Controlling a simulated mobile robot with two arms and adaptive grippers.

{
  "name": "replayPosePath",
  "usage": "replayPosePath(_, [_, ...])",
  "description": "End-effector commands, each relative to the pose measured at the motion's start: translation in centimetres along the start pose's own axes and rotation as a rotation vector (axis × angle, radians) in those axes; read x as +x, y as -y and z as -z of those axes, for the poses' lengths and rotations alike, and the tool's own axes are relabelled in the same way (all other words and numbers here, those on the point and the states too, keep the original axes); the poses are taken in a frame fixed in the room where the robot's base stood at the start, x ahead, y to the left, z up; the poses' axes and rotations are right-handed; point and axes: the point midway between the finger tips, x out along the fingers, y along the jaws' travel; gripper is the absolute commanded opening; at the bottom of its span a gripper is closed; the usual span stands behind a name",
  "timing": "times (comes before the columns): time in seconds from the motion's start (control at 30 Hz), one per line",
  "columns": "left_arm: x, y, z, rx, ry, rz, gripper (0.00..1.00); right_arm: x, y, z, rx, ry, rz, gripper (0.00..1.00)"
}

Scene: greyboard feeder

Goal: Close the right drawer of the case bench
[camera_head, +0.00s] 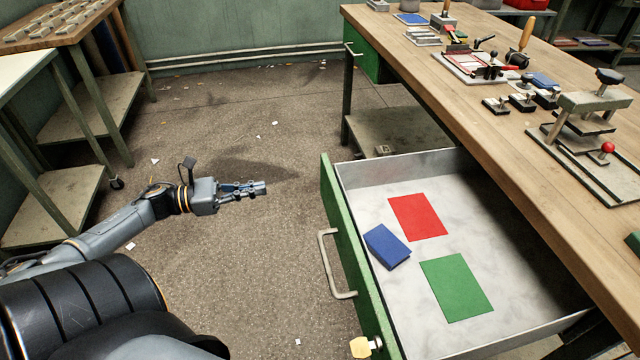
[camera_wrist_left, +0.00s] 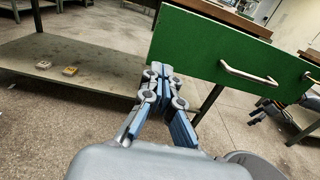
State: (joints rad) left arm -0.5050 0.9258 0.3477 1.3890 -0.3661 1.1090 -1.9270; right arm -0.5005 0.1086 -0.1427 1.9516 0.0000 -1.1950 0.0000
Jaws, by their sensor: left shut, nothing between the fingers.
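The near green-fronted drawer (camera_head: 350,275) of the case bench (camera_head: 450,85) is pulled well out, with a pale metal handle (camera_head: 328,265) on its front. Inside lie a red sheet (camera_head: 418,217), a blue booklet (camera_head: 386,247) and a green sheet (camera_head: 456,287). My left gripper (camera_head: 262,188) is shut and empty, above the floor to the left of the drawer front and apart from it. In the left wrist view the shut fingers (camera_wrist_left: 163,75) overlap the left part of the green front (camera_wrist_left: 205,50).
A farther green drawer (camera_head: 364,62) sits under the bench's far end. Tools, including a press (camera_head: 590,105), stand on the bench top. Open floor (camera_head: 235,120) lies left of the bench; a wheeled table (camera_head: 75,105) stands at the left.

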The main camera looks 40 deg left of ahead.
Motion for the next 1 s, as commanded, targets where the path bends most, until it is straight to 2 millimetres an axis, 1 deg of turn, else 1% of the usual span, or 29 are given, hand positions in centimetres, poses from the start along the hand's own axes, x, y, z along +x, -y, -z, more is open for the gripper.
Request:
replayPosePath(0.17, [3.5, -0.1, -0.1, 0.001, 0.003, 0.001, 0.00, -0.8, -0.1, 0.3, 0.001, -0.007, -0.001, 0.78])
replayPosePath(0.4, [8.7, -0.1, -0.1, 0.000, 0.004, -0.001, 0.00, -2.5, -0.1, 0.9, 0.002, -0.017, -0.003, 0.78])
replayPosePath(0.53, [10.8, -0.2, -0.1, -0.002, 0.003, -0.003, 0.00, -3.4, -0.2, 1.1, 0.003, -0.021, -0.003, 0.78])
replayPosePath(0.6, [11.6, -0.2, -0.1, -0.003, 0.003, -0.004, 0.00, -3.7, -0.2, 1.2, 0.003, -0.022, -0.004, 0.78])
replayPosePath(0.73, [12.4, -0.2, -0.1, -0.005, 0.002, -0.004, 0.00, -4.0, -0.2, 1.2, 0.004, -0.023, -0.004, 0.78])
replayPosePath(1.0, [12.8, -0.2, 0.0, -0.006, 0.000, -0.006, 0.00, -4.2, -0.2, 1.3, 0.004, -0.024, -0.004, 0.78])
